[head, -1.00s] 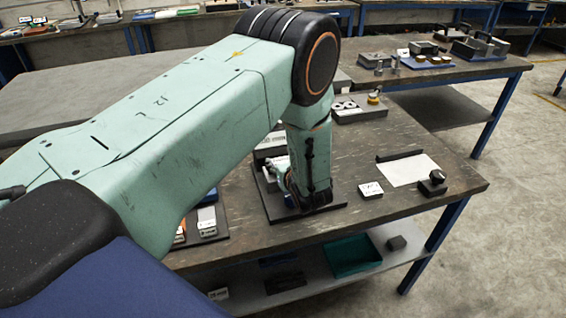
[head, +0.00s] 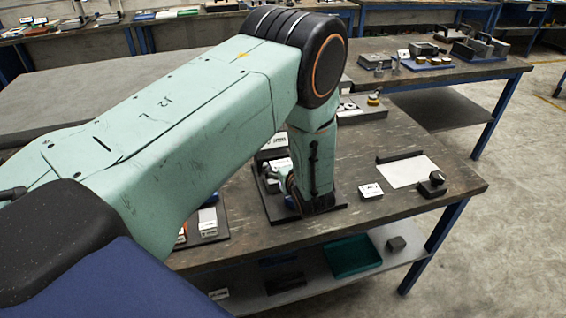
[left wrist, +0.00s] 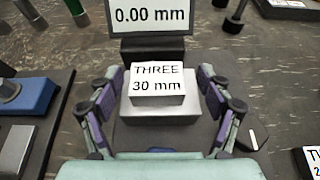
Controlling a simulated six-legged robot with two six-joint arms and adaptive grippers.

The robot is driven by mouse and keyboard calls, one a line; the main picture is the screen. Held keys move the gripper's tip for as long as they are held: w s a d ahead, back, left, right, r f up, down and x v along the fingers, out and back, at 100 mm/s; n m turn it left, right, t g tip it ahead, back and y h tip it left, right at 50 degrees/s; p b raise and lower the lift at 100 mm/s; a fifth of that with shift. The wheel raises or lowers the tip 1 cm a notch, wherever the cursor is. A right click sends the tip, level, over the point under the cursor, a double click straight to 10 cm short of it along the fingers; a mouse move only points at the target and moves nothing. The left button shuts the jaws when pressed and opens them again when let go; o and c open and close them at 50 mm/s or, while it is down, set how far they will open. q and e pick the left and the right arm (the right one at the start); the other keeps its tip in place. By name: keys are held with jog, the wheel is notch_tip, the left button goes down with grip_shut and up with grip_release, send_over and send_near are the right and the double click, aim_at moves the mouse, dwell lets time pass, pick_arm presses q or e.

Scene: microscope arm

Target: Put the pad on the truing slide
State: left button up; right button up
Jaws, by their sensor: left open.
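In the left wrist view, a pale block labelled THREE 30 mm (left wrist: 158,85) rests on a larger light block (left wrist: 158,122). Both stand on a dark base in front of a display reading 0.00 mm (left wrist: 150,17). My left gripper (left wrist: 160,76) is open, its fingers on either side of the labelled block with gaps visible. In the head view my left gripper (head: 306,202) is low over the dark base (head: 268,208), its fingertips mostly hidden. I cannot tell by name which piece is the pad or the truing slide. My right gripper is not in view.
A blue block with a black knob (left wrist: 22,97) stands on a dark board at left. Another labelled block (head: 370,191) lies right of the dark base. A white sheet (head: 408,172) and a black knobbed piece (head: 433,184) lie farther right. Bare bench lies between.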

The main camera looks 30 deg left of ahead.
pick_arm(q)
jog(key=p+v, duration=0.4)
jog(key=v, duration=0.5)
jog(key=shift+s+r+p, duration=0.15)
jog(key=shift+r+p, duration=0.15)
jog(key=shift+s+d+r+p, duration=0.1)
jog(key=shift+s+d+p, duration=0.2)
jog(key=shift+d, duration=0.2)
jog(key=shift+s+d, duration=0.15)
jog(key=shift+s, duration=0.15)
jog(key=shift+w+a, duration=0.25)
jog(key=shift+w, duration=0.05)
jog(key=b+x, duration=0.6)
jog(key=x, duration=0.5)
jog(key=shift+w+a+f+b, duration=0.1)
jog(key=shift+f+b, duration=0.15)
jog(key=shift+b, duration=0.1)
jog(key=shift+f, duration=0.1)
